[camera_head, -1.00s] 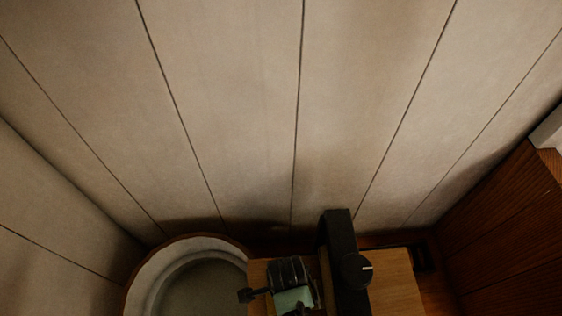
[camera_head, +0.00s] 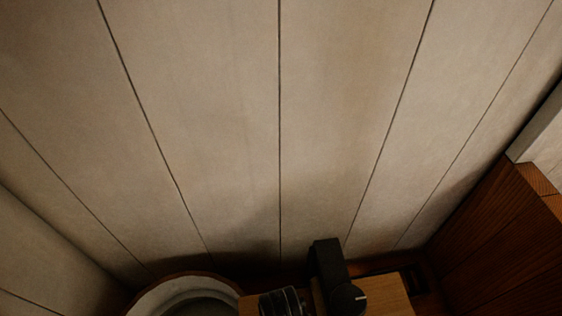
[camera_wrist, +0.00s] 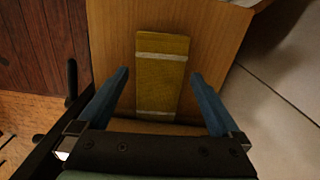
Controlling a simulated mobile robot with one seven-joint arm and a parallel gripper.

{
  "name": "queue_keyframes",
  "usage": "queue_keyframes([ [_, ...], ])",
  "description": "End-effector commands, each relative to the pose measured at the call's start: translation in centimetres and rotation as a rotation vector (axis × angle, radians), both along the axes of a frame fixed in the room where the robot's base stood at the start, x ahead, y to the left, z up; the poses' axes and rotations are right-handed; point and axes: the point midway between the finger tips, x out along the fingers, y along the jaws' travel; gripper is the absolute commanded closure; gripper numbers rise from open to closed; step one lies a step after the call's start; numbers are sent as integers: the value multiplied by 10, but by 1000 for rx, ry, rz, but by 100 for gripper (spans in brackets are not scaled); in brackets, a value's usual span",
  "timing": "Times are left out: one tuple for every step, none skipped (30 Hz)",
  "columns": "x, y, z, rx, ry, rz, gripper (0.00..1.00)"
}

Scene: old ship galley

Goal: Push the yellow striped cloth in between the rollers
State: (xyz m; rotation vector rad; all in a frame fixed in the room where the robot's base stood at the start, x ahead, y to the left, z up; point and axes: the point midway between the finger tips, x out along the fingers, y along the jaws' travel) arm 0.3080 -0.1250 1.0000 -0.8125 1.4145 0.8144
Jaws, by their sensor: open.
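The yellow cloth (camera_wrist: 161,75) with pale stripes near both ends lies flat on a wooden board in the wrist view. My gripper (camera_wrist: 160,75) is open, with one blue finger on each side of the cloth. The fingers appear apart from it, and nothing is held. I cannot tell the fingers' height above the board. I cannot make out the rollers in either view. The cloth is not visible in the head view.
The wooden board (camera_wrist: 214,40) extends around the cloth. The head view mostly shows a pale plank wall (camera_head: 230,120). A round pale-rimmed basin (camera_head: 165,292) is at the bottom left, a brown wooden panel (camera_head: 500,235) at the right. Dark parts at the bottom middle are cut off.

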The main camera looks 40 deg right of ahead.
Motion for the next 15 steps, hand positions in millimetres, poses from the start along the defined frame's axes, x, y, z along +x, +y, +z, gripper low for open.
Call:
queue_keyframes([
  [1, -1, 9, -2, -5, -1, 0],
  [1, -1, 15, -2, -5, -1, 0],
  [1, -1, 23, -2, -6, -1, 0],
  [1, -1, 29, -2, -6, -1, 0],
  [1, -1, 35, -2, -5, -1, 0],
  [1, -1, 44, -2, -5, -1, 0],
  [1, -1, 50, -2, -5, -1, 0],
  [0, -1, 56, -1, -4, -1, 0],
  [1, -1, 64, -2, -5, -1, 0],
  [1, -1, 70, -2, -5, -2, 0],
  [1, -1, 75, -2, -5, -2, 0],
  [0, -1, 81, -2, -3, -2, 0],
  [1, -1, 86, -2, -3, -2, 0],
  [0, -1, 90, -1, -2, -2, 0],
  [0, -1, 94, -1, -1, -2, 0],
])
